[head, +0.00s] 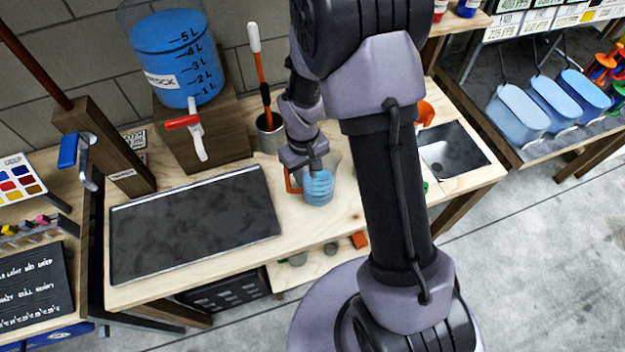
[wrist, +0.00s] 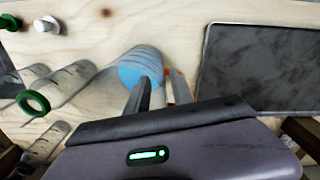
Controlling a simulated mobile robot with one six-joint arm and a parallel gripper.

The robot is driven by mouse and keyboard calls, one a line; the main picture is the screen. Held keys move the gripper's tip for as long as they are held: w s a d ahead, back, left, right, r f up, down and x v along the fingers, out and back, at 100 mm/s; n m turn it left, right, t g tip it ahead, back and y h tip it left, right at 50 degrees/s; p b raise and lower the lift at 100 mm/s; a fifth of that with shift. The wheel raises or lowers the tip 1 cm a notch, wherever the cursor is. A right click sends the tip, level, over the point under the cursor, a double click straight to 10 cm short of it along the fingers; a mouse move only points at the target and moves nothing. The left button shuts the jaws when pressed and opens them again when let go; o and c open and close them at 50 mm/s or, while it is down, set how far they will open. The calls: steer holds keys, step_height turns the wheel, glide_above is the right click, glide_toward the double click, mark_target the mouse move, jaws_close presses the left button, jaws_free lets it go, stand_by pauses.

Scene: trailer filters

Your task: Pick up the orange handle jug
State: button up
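The orange handle jug (head: 319,188) is a clear jug with blue liquid, standing on the wooden bench. Its orange handle (head: 291,181) is on its left side. In the wrist view the jug (wrist: 139,70) is seen from above, with a bit of orange handle (wrist: 167,82) showing by the fingers. My gripper (head: 312,166) is over the jug's handle side and points down at it. In the wrist view my gripper (wrist: 160,80) has its two fingers apart. The handle appears between or just beyond them; contact cannot be told.
A dark tray (head: 195,222) lies left of the jug. A metal cup (head: 270,132) with an orange-handled brush and a blue tank (head: 172,58) with a red-lever tap stand behind. A sink (head: 452,150) is at right. A green-handled jug (wrist: 33,103) stands nearby in the wrist view.

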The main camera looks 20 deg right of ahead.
mark_target(304, 191)
steer(key=f, duration=0.2)
steer(key=f+b, duration=0.1)
steer(key=f, duration=0.1)
steer(key=shift+w+a, duration=0.2)
steer(key=shift+w, duration=0.05)
steer(key=shift+r, duration=0.1)
jaws_close()
stand_by(0.8)
